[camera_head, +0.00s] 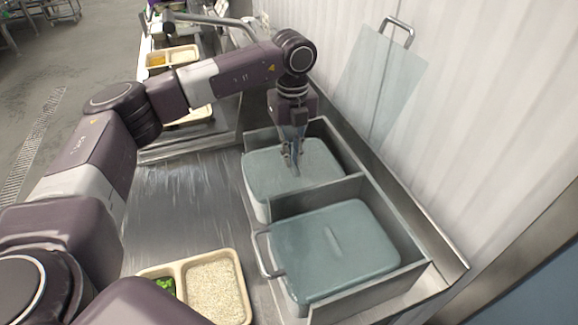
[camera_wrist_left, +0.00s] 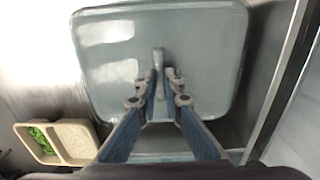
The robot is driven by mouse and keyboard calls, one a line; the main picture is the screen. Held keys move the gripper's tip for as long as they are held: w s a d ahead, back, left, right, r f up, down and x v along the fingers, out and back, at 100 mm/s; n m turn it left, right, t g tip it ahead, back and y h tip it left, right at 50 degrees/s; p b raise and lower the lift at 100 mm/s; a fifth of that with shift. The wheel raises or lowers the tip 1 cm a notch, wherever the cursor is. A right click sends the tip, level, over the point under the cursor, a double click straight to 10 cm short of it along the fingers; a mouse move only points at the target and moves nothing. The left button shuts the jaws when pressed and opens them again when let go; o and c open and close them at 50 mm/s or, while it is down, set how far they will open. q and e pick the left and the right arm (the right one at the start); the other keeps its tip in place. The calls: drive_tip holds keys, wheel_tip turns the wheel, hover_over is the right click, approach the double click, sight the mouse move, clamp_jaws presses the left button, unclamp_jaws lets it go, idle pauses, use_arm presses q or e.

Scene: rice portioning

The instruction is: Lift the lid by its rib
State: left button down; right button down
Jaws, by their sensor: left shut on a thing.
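Two grey-green lidded containers sit side by side in metal bays on the counter. My left gripper (camera_head: 293,160) points down at the middle of the far lid (camera_head: 263,172) and is shut on its rib. In the left wrist view the two blue-grey fingers (camera_wrist_left: 165,78) close on the rib (camera_wrist_left: 158,56), with the lid (camera_wrist_left: 110,60) spreading around them. I cannot tell whether the lid is clear of its container. The near lid (camera_head: 350,262) has a short raised rib in its middle. My right gripper is not in view.
A tray with rice and greens (camera_head: 242,272) lies on the counter at the front; it also shows in the left wrist view (camera_wrist_left: 92,142). More trays stand at the back left. Metal bay walls (camera_head: 312,190) surround the containers, and a white wall rises at right.

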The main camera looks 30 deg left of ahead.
use_arm(q)
drive_tip(key=shift+r, duration=0.1)
drive_tip(key=shift+r+p, duration=1.45)
drive_tip(key=shift+r, duration=0.7)
